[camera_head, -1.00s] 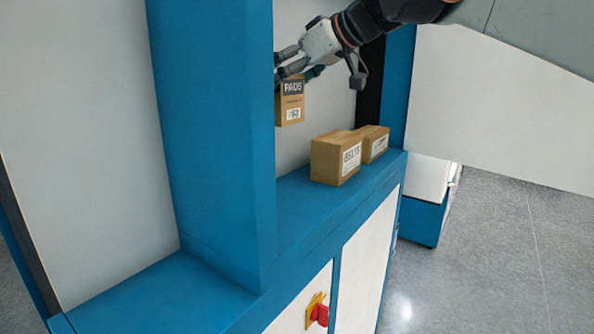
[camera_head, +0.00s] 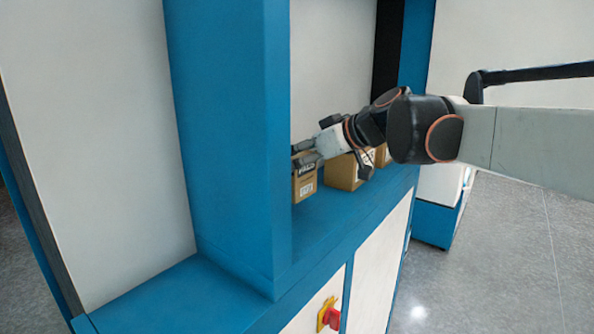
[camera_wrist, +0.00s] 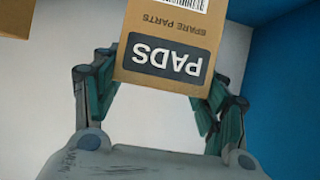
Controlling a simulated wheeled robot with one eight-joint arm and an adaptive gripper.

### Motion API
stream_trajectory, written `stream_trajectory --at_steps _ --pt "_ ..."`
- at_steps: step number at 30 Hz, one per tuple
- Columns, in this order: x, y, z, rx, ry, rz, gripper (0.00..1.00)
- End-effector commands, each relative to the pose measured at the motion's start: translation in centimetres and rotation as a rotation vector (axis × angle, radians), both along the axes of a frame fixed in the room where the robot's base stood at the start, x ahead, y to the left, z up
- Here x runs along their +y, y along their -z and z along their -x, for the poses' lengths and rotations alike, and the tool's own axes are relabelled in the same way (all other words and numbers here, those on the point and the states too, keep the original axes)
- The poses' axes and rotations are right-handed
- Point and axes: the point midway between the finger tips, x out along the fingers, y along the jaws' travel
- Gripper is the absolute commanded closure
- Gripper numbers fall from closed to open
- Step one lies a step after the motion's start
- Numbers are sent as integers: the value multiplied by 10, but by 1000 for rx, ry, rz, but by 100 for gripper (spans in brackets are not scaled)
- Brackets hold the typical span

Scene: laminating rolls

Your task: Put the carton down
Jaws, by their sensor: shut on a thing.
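The carton (camera_head: 304,187) is a small brown box with a dark "PADS" label, which reads upside down in the wrist view (camera_wrist: 165,60). My gripper (camera_head: 304,160) is shut on its upper part, with a finger on each side in the wrist view. The carton hangs upright beside the blue pillar, low over the blue ledge (camera_head: 335,222). I cannot tell whether its bottom touches the ledge.
A larger brown carton (camera_head: 341,174) stands on the ledge to the right, partly behind my arm. Another carton (camera_head: 383,157) is beyond it, mostly hidden. A blue pillar (camera_head: 235,150) rises close on the left. A red knob (camera_head: 332,317) sits on the front panel below.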

Motion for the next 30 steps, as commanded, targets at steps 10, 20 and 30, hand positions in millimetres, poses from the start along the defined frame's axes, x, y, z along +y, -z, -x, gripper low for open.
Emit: stream_trajectory --at_steps 10,20,30 --pt "0 35 0 -1 0 -1 68" --pt "0 40 0 0 0 0 68" --pt "0 42 0 0 0 0 13"
